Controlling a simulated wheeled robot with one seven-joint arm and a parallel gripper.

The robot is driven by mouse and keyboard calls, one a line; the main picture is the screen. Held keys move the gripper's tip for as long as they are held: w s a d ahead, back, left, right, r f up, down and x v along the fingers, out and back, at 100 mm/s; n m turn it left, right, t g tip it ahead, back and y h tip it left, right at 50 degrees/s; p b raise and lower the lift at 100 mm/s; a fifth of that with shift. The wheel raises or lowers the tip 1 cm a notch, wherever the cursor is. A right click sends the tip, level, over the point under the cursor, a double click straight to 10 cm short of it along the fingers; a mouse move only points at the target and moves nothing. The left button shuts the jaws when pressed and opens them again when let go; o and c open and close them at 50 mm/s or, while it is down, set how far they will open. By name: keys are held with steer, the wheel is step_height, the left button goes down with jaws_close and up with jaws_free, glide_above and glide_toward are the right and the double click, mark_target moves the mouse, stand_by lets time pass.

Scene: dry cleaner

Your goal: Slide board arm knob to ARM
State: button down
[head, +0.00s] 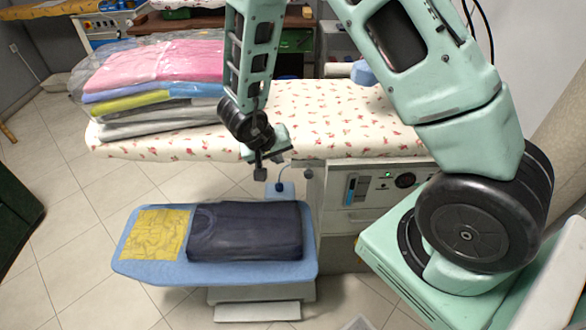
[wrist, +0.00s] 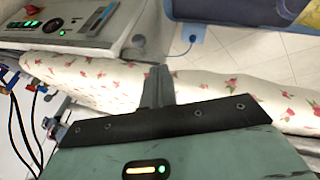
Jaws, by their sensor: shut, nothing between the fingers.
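The ironing table's control panel (head: 380,188) is on its front, below the flowered board. A slider slot with a blue part (head: 351,190) is at the panel's left end; which piece is the arm knob, and its ARM marking, are too small to tell. The panel also shows at the upper left of the wrist view, with the slot (wrist: 97,20) at its right end. My gripper (head: 260,174) is shut and empty, left of the panel and apart from it, near the board's front edge. Its closed fingers (wrist: 156,84) show over the flowered cover in the wrist view.
A flowered ironing board (head: 335,115) carries a stack of bagged folded clothes (head: 150,85). A lower blue board (head: 150,268) holds a dark folded garment (head: 245,232) and a yellow cloth (head: 155,235). A round black dial (head: 405,180) is right of the slot. Tiled floor is open at left.

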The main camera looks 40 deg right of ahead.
mark_target(308, 170)
steer(key=d+f+b, duration=0.3)
steer(key=d+f, duration=0.4)
steer(key=f, duration=0.3)
steer(key=shift+w+d, duration=0.15)
steer(key=shift+d, duration=0.2)
steer(key=shift+f, duration=0.1)
steer(key=shift+s+d+b, duration=0.3)
steer(key=shift+s+d, duration=0.2)
steer(key=shift+d, duration=0.25)
steer(key=shift+s+d+b, duration=0.25)
steer(key=shift+s+d, duration=0.25)
steer(key=shift+d, duration=0.25)
